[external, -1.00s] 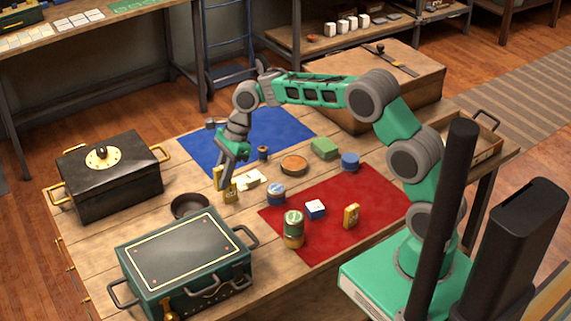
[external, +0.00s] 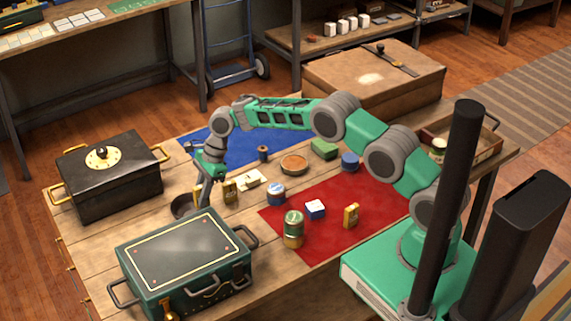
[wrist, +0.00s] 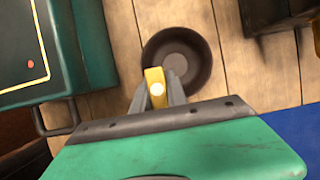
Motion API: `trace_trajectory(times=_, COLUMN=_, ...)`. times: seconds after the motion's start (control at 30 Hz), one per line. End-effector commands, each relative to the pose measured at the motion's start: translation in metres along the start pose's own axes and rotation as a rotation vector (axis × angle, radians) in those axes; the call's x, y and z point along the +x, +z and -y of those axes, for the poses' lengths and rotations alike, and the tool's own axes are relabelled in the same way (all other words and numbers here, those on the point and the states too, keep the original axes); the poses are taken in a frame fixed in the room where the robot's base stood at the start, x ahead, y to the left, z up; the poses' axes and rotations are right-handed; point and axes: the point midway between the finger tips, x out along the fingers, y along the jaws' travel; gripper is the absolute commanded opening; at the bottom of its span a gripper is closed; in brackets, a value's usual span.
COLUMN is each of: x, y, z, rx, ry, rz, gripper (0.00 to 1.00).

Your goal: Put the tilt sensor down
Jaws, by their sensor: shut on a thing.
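My gripper (external: 200,200) is shut on a small yellow piece with a pale round spot, which I take to be the tilt sensor (wrist: 155,80). In the external view only a sliver of the tilt sensor (external: 196,194) shows beside the fingers. The wrist view shows it between the two fingers, in front of the near rim of a dark round bowl (wrist: 187,58). The bowl also shows in the external view (external: 180,209), partly behind my gripper. I cannot tell how high the sensor is above the table or bowl.
A green metal case (external: 185,255) stands just in front, and a black box (external: 110,178) stands to the left. Bare planks lie between the boxes.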

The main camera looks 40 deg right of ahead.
Motion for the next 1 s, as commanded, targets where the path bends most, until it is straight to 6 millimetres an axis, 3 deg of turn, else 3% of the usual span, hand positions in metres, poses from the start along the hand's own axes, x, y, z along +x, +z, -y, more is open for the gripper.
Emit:
trace_trajectory(times=0.27, x=0.008, y=-0.003, z=0.000, rx=-0.001, ry=0.001, rz=0.000, gripper=0.00)
trace_trajectory(times=0.3, x=0.007, y=-0.003, z=0.000, rx=-0.001, ry=0.001, rz=0.000, gripper=0.21)
trace_trajectory(times=0.53, x=0.007, y=-0.003, z=0.000, rx=0.000, ry=0.001, rz=0.000, gripper=0.40)
trace_trajectory(times=0.83, x=0.006, y=-0.003, z=0.000, rx=0.000, ry=0.000, rz=0.000, gripper=0.40)
trace_trajectory(times=1.0, x=-0.014, y=0.000, z=0.001, rx=0.000, ry=-0.003, rz=0.001, gripper=0.40)
